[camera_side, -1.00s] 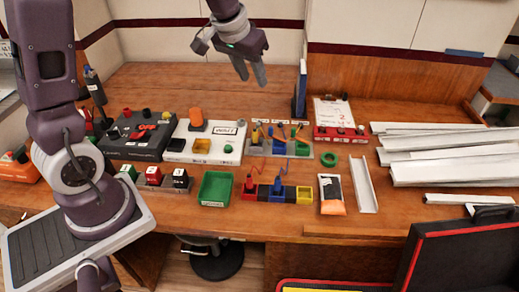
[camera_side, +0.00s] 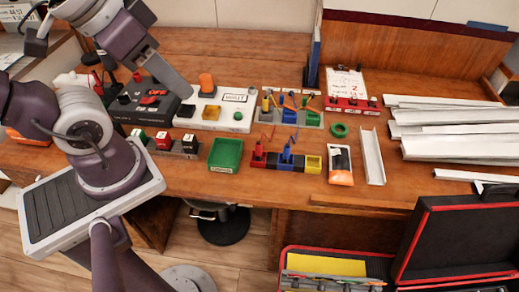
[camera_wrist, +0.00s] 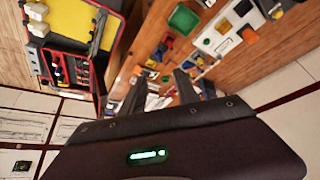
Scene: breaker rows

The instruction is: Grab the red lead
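My gripper (camera_side: 168,75) is above the back left of the bench in the side view, near the dark panel. In the wrist view its two fingers (camera_wrist: 160,88) are apart with nothing visibly held. A thin red wire (camera_side: 268,131) shows beside a red block (camera_side: 258,158) mid-bench, and thin coloured strands lie in the open case (camera_side: 335,277). I cannot tell which of these is the red lead. The gripper is clear of all of them.
A dark panel with red parts (camera_side: 150,102), a white panel (camera_side: 225,118) and a green bin (camera_side: 225,154) stand on the bench. White trunking lengths (camera_side: 450,130) lie at the right. The case also shows in the wrist view (camera_wrist: 95,45).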

